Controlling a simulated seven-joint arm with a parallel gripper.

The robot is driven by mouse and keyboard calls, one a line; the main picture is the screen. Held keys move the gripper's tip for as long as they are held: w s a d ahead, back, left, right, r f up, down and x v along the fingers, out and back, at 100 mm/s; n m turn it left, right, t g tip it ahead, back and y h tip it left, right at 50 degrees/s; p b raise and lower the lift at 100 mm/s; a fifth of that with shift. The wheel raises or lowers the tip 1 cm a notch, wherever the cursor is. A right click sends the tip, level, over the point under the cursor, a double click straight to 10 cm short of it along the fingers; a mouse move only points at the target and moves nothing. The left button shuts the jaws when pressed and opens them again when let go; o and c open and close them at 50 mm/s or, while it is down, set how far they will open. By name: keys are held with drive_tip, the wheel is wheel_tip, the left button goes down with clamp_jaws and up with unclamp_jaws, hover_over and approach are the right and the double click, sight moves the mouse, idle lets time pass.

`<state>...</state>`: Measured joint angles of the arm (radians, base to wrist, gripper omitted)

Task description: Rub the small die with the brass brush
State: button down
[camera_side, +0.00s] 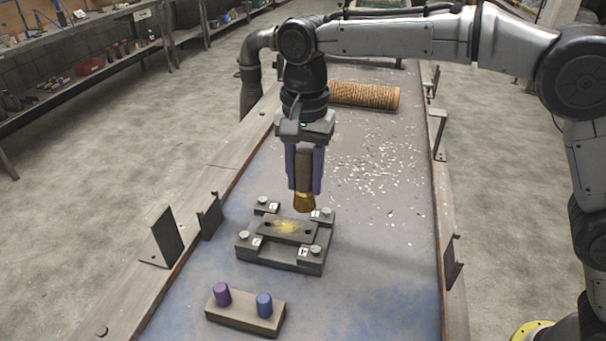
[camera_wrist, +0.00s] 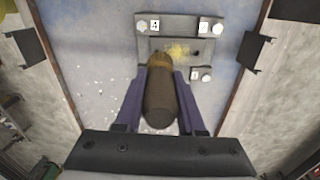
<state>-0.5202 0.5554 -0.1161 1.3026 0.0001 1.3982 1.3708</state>
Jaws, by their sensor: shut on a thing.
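My gripper (camera_side: 304,172) is shut on the handle of the brass brush (camera_side: 304,202) and holds it upright, bristles down. In the side view the bristles are just above or at the far edge of the small die (camera_side: 285,231); I cannot tell if they touch. The die is a grey plate with a yellow smear in its middle, set in a dark fixture (camera_side: 310,266) with bolts and numbered tags at its corners. In the wrist view the brush (camera_wrist: 160,100) lies between my fingers (camera_wrist: 160,85) and hides part of the die (camera_wrist: 203,47).
A wooden block (camera_side: 243,318) with a purple peg (camera_side: 221,294) and a blue peg (camera_side: 264,305) sits in front of the fixture. A ribbed brown roll (camera_side: 364,95) lies at the back. Pale flakes (camera_side: 375,165) cover the table behind. Metal brackets (camera_side: 209,215) stand along both edges.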

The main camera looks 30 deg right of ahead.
sight(305, 205)
drive_tip(key=shift+f, duration=2.75)
drive_tip(key=shift+w+a+f, duration=0.4)
drive_tip(key=shift+f, duration=0.15)
drive_tip(key=shift+w+a, duration=2)
drive_tip(key=shift+s+d, duration=2.35)
drive_tip(key=shift+r, duration=4.05)
